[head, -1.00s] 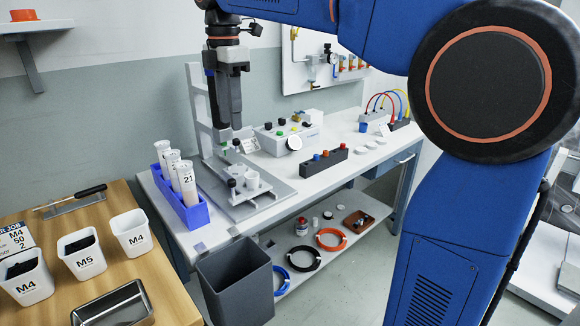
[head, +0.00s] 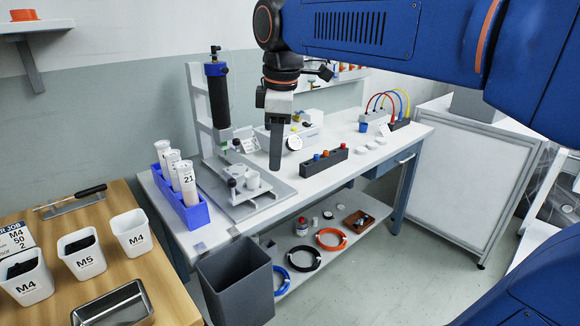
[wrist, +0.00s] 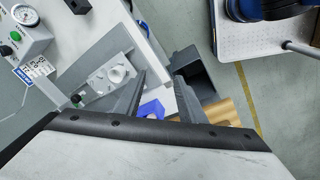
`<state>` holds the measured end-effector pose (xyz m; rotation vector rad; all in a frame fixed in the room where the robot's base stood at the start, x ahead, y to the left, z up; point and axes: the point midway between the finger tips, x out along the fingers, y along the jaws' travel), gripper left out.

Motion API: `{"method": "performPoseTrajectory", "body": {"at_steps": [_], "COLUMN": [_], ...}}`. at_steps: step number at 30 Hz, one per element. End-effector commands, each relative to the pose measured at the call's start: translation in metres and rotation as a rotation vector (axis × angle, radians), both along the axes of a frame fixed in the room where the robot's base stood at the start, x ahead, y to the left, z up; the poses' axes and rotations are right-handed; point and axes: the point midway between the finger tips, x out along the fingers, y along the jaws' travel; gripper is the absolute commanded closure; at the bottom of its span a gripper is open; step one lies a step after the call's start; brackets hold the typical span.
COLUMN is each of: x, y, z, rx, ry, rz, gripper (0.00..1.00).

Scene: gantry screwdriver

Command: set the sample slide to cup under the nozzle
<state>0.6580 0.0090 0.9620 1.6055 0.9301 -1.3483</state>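The sample slide (head: 243,188) is a light block on a grey base plate (head: 264,203), carrying a white cup (head: 253,180) and a black knob (head: 232,183). The cup (wrist: 118,73) and knob (wrist: 76,99) also show in the wrist view. A black cylinder (head: 217,95) hangs on a grey column behind the slide, with the nozzle end low beneath it. The cup appears to the right and front of it; exact alignment cannot be told. My gripper (head: 275,166) points down, right of the cup and above the bench. Its fingers (wrist: 162,95) are apart and empty.
A blue rack (head: 196,214) with several labelled tubes stands left of the base plate. A gauge box (head: 300,137) and a dark block with coloured knobs (head: 323,162) stand behind and right. A grey bin (head: 237,280) stands in front of the bench.

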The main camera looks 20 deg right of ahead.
Motion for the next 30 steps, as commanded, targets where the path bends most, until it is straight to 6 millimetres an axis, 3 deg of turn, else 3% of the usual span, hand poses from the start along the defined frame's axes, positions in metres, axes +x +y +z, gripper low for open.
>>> {"method": "performPoseTrajectory", "body": {"at_steps": [6, 15, 25, 30], "x": [-0.022, -0.033, -0.032, -0.014], "y": [-0.013, -0.019, -0.019, -0.009], "z": [-0.018, -0.029, -0.029, -0.014], "rx": [0.023, 0.038, 0.040, 0.052], "ry": [-0.024, -0.039, -0.038, -0.013], "rz": [-0.129, -0.202, -0.208, -0.303], "gripper": [0.63, 0.63, 0.63, 0.63]}}
